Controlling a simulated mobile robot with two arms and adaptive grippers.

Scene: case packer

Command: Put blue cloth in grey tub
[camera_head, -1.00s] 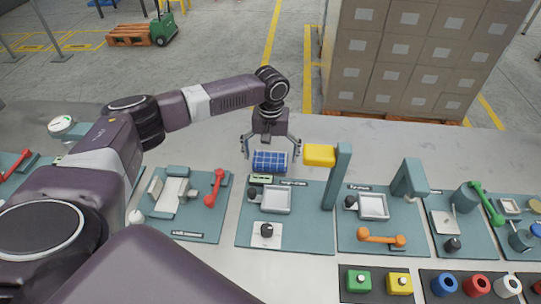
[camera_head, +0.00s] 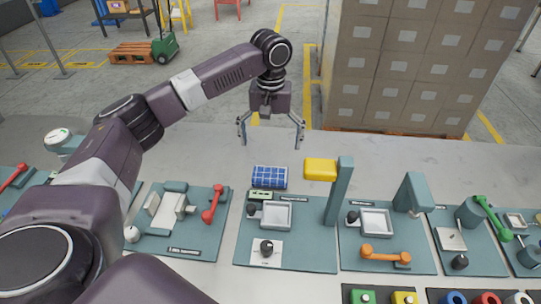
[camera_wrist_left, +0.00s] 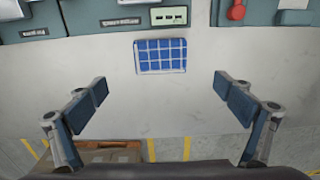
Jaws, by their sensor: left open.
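The blue cloth (camera_head: 270,177) is a folded blue rectangle with a white grid. It lies on the grey bench just behind a teal panel, and it also shows in the left wrist view (camera_wrist_left: 161,55). My left gripper (camera_head: 271,141) is open and empty, beyond the cloth and apart from it. In the left wrist view its spread fingers (camera_wrist_left: 161,90) stand to either side, with bare bench between them. I cannot pick out a grey tub for certain; a shallow grey square tray (camera_head: 277,215) sits on the panel in front of the cloth. My right gripper is not in view.
Panels with a red handle (camera_head: 212,204) and an orange handle (camera_head: 385,255) line the bench. Stacked boxes (camera_head: 400,65) stand beyond the bench. The bench behind the cloth is mostly clear.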

